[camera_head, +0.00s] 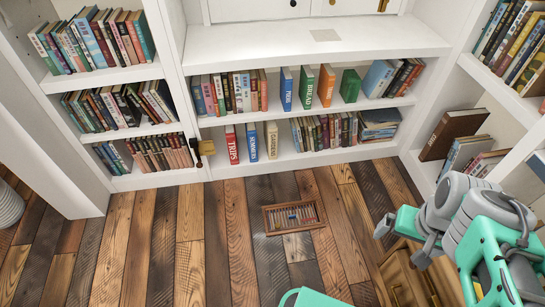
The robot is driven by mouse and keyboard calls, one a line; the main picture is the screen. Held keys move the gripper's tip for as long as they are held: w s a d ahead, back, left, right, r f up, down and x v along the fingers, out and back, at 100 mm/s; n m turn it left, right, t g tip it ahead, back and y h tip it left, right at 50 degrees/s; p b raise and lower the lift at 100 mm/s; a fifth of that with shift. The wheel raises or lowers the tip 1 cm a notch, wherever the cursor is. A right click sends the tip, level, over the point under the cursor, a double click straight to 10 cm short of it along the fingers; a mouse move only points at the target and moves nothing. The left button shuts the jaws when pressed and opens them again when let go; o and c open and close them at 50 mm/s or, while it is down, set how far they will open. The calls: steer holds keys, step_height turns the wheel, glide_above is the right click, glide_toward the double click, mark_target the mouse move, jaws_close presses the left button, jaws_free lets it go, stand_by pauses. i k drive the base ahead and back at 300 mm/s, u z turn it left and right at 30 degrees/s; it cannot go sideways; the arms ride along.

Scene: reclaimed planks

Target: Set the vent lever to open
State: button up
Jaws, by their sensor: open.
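A brown slatted vent (296,217) lies in the plank floor, in front of the middle bookshelf. My gripper (399,248), at the end of my teal and grey arm on the right, looks open and empty. In the picture it is to the right of and a little below the vent, apart from it.
White bookshelves (310,43) line the back and both sides, with several books. A wooden piece of furniture (408,281) stands below my gripper. The floor around the vent is clear.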

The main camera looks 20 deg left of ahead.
mark_target(193, 142)
steer(key=u, duration=1.5)
steer(key=k, duration=0.35)
steer(key=u, duration=1.35)
steer(key=i, duration=1.6)
steer(key=z, duration=0.6)
